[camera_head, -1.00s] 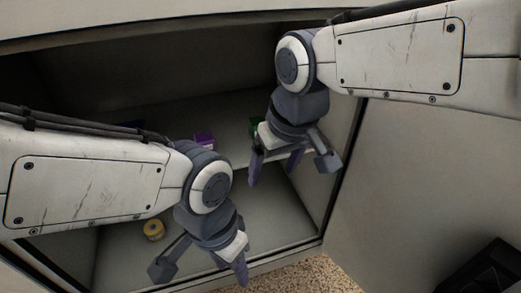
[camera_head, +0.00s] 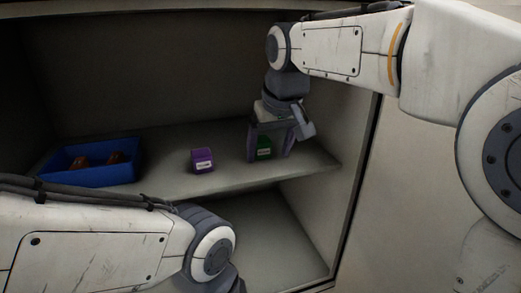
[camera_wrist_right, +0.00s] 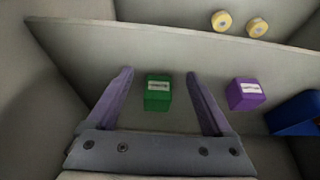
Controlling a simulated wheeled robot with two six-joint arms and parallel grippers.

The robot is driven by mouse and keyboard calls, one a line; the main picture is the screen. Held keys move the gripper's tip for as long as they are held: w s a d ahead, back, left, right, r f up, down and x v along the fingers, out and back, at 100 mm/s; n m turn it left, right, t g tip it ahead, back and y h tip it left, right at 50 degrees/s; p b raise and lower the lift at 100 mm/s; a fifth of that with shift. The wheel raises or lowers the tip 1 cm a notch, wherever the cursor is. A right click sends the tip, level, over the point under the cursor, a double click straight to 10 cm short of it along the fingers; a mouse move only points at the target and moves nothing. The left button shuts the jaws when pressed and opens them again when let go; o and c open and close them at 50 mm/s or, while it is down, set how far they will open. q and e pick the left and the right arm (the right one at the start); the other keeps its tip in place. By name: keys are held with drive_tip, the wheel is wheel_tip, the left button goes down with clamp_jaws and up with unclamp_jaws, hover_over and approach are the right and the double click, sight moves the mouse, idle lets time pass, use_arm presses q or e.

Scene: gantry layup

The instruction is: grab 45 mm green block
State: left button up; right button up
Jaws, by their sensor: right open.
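The green block (camera_head: 264,148) stands on the upper shelf near its right end, partly covered by my right gripper in the head view. In the right wrist view the green block (camera_wrist_right: 158,92) has a white label and lies between the two spread fingers, with gaps on both sides. My right gripper (camera_head: 268,158) is open and empty, and its fingers (camera_wrist_right: 160,72) reach either side of the block. My left arm comes in at the lower left of the head view, but its fingers are out of the frame.
A purple block (camera_head: 202,160) stands left of the green one on the shelf (camera_head: 165,180). A blue bin (camera_head: 88,178) with brown items sits farther left. Two yellow round items (camera_wrist_right: 239,24) show beyond the shelf edge. The cabinet's side wall (camera_head: 335,125) is close on the right.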

sight(263, 141)
drive_tip(key=w, duration=0.1)
drive_tip(key=w+a+b, duration=0.1)
drive_tip(key=w, duration=0.2)
drive_tip(key=shift+w+a+f, duration=0.15)
drive_tip(key=shift+a+f, duration=0.05)
drive_tip(key=shift+a, duration=0.05)
drive_tip(key=shift+f+b, duration=0.35)
drive_tip(key=shift+b, duration=0.35)
drive_tip(key=shift+w+f, duration=0.1)
drive_tip(key=shift+w, duration=0.05)
clamp_jaws()
